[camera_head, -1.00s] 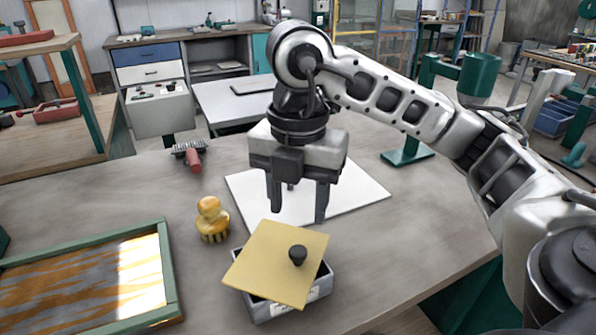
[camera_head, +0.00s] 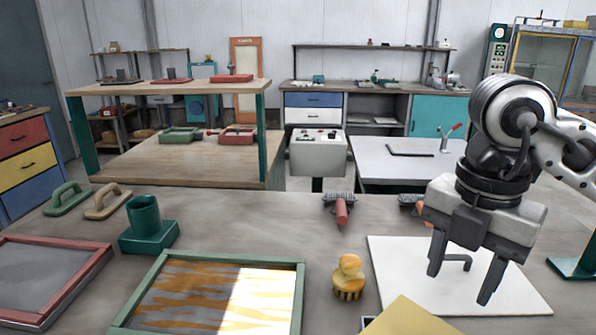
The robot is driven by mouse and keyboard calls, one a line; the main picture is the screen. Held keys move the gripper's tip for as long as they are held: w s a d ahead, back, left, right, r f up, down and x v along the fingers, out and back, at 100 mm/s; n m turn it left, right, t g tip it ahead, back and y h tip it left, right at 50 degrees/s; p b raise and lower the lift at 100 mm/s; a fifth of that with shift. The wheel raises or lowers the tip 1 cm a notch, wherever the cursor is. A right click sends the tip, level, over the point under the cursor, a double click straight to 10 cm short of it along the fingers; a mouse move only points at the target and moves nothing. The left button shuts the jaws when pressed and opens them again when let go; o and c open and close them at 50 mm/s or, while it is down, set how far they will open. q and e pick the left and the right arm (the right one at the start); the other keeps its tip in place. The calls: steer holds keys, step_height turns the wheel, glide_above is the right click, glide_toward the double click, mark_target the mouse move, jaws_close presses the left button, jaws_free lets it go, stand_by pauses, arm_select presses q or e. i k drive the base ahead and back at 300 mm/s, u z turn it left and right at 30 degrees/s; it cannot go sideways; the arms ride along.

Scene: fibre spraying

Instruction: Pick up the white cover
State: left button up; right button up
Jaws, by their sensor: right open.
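A flat white cover (camera_head: 402,277) lies on the grey workbench at the right, partly behind my right gripper. A small grey bent handle (camera_head: 458,261) stands on it and shows between the fingers. My right gripper (camera_head: 458,289) is open and empty, pointing down over the cover. The fingers look apart from the handle; their exact height above the cover is hard to tell. My left gripper is not in view.
A yellow lid (camera_head: 408,319) is cut off at the bottom edge, in front of the cover. A yellow-brown brush (camera_head: 349,278) stands left of the cover. A green-framed tray (camera_head: 298,290) and a green holder (camera_head: 148,237) are farther left. A red-handled brush (camera_head: 341,212) lies behind.

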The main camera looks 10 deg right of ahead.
mark_target(400, 263)
steer(key=k, duration=1)
